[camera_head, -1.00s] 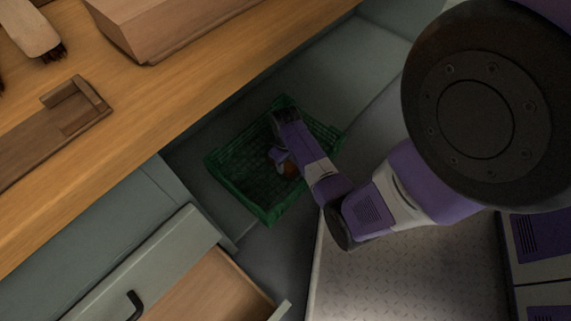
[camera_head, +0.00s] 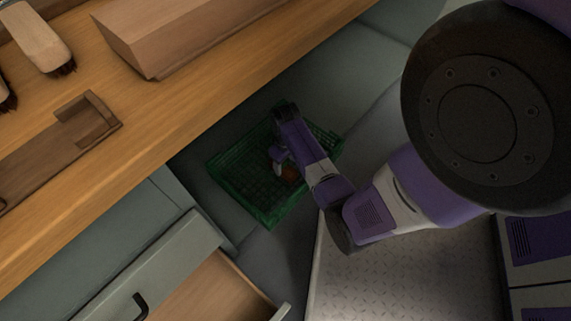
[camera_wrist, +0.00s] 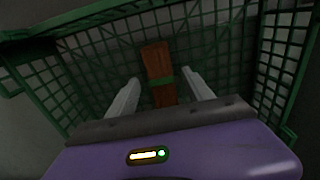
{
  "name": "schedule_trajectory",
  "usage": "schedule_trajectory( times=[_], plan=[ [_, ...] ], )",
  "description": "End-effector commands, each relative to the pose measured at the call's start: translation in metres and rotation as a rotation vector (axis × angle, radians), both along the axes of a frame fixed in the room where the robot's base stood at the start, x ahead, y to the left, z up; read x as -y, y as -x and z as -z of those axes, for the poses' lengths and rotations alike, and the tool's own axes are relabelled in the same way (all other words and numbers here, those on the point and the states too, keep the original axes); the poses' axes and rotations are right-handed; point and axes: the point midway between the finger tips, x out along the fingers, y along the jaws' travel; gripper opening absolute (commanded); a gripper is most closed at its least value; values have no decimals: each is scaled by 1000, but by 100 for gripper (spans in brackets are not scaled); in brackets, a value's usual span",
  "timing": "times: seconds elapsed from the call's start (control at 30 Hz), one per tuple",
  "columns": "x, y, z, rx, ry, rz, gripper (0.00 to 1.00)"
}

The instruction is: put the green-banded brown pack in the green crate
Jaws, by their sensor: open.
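The brown pack (camera_wrist: 157,62) with a green band shows in the wrist view between and beyond my two fingers, inside the green crate (camera_wrist: 86,15). A gap shows between each finger and the pack. My gripper (camera_wrist: 160,85) is open and reaches down into the crate. In the head view the green crate (camera_head: 225,183) stands on the floor below the bench, and my gripper (camera_head: 280,160) is over its inside. A small brown part of the pack (camera_head: 289,173) shows beside my gripper; my wrist hides the rest.
A wooden bench (camera_head: 200,100) runs across the upper left, with brushes (camera_head: 40,38), a wooden block (camera_head: 190,35) and a wooden holder (camera_head: 60,150) on it. A drawer (camera_head: 200,295) stands open at the lower left, close to the crate.

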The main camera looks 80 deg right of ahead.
Motion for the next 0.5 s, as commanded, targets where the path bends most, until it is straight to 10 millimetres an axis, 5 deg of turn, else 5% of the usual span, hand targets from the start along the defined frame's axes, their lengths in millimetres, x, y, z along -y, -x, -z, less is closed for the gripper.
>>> schedule_trajectory(
  times=[0.03, 0.2, 0.5],
  plan=[
    [0, 0, -19, 1, 2, 0, 60],
    [0, 0, -52, 1, 1, 0, 60],
    [-1, 0, -80, 0, 1, 0, 60]
  ],
)
